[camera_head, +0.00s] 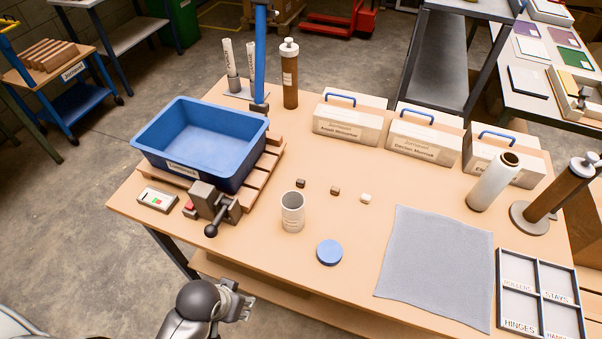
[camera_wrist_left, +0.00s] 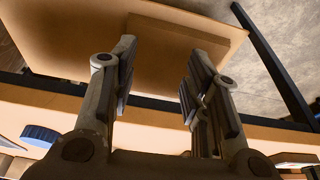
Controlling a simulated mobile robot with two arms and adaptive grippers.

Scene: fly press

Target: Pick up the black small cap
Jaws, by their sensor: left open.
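Three small caps lie in a row on the wooden table behind the jar. The leftmost is a dark, near-black cap (camera_head: 300,183), the middle one a dark brownish cap (camera_head: 335,190), the rightmost a pale cap (camera_head: 366,197). They are too small to tell which dark one is the black cap. My left gripper (camera_head: 236,300) is in front of the table's near edge, well apart from the caps. In the left wrist view its two fingers (camera_wrist_left: 157,75) are spread with nothing between them. My right gripper is not in view.
A white jar (camera_head: 292,212) and a blue round lid (camera_head: 329,253) stand nearer than the caps. A blue tub (camera_head: 200,137) and a vise (camera_head: 214,203) are left. A grey cloth (camera_head: 436,262) and a divided tray (camera_head: 500,290) are right. Labelled boxes (camera_head: 424,146) stand behind.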

